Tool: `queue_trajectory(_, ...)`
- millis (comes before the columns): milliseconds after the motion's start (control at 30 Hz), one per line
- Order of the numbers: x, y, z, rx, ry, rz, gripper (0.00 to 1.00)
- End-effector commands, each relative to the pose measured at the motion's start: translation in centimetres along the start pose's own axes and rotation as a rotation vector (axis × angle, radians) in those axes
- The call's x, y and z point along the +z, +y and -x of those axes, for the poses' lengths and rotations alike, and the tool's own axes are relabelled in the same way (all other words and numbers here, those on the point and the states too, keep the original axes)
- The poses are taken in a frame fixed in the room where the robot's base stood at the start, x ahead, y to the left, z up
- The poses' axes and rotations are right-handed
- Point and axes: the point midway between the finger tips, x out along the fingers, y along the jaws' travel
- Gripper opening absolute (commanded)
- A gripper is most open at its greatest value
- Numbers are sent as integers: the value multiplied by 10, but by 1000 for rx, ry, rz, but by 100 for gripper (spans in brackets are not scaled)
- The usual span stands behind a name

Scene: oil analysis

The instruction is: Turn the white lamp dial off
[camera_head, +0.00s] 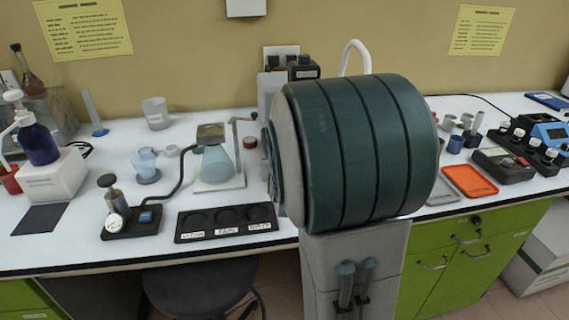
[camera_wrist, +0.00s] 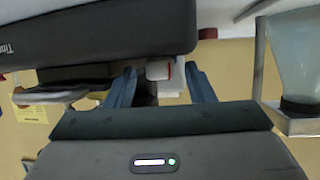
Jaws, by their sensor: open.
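A white curved lamp neck (camera_head: 355,46) rises behind my arm in the head view. The lamp's base and dial are hidden there by my arm. In the wrist view, my gripper (camera_wrist: 163,86) is open, with one blue finger on each side. A small white knob-like part with a red edge (camera_wrist: 160,70) shows between the fingertips, under a dark body. It may be the lamp dial, but I cannot be sure. I cannot tell whether a finger touches it. My gripper is hidden in the head view.
A flask (camera_head: 218,163) on a white stand is left of my arm; it also shows at right in the wrist view (camera_wrist: 299,50). A dark body with lettering (camera_wrist: 90,35) is close to my fingers. A black labelled tray (camera_head: 226,222) lies near the bench's front edge.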

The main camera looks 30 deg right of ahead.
Motion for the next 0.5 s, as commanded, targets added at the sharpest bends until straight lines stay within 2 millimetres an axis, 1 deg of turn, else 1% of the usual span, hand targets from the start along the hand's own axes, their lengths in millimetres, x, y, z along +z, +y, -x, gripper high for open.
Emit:
queue_trajectory(167, -3, -1, 13, -3, 1, -3, 49)
queue_trajectory(267, -4, -1, 29, -3, 0, -4, 49)
queue_trajectory(400, -5, 0, 57, -3, 0, -4, 49)
queue_trajectory(500, -1, 0, 67, -2, 3, -5, 49)
